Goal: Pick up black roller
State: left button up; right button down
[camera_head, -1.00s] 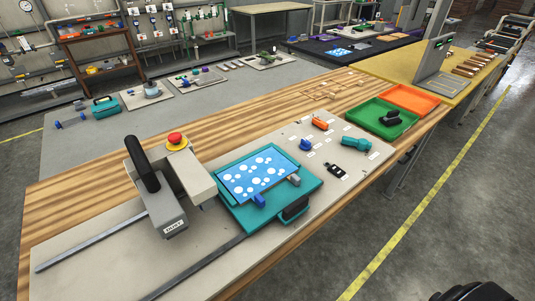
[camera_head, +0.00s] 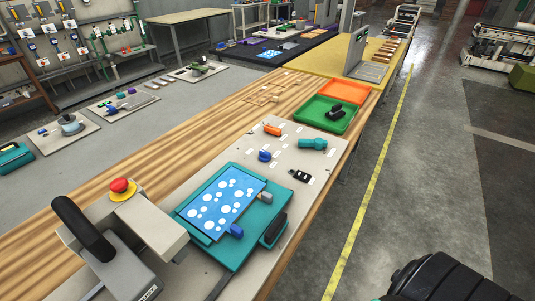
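A small black object (camera_head: 336,112), which may be the black roller, lies in the green tray (camera_head: 317,103) at the upper middle of the head view. Its exact shape is too small to tell. Other dark parts are a rounded black piece (camera_head: 274,229) on the right side of the teal fixture and a black bar handle (camera_head: 82,228) on the grey press at lower left. No gripper fingers show. A dark part at the bottom right corner is probably my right arm.
The teal fixture (camera_head: 240,252) holds a blue sheet with white spots (camera_head: 220,203). Beyond it lie an orange part (camera_head: 272,130), a blue part (camera_head: 265,156), a teal part (camera_head: 313,143) and a small black part (camera_head: 300,176). An orange tray (camera_head: 338,90) adjoins the green one. Open floor lies right.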

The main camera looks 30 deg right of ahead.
aim_at(335, 109)
jog(key=i+l, duration=0.1)
jog(key=l, duration=0.75)
jog(key=i+l, duration=0.15)
jog(key=l, duration=0.65)
jog(key=i+l+u, duration=0.1)
jog(key=l, duration=0.75)
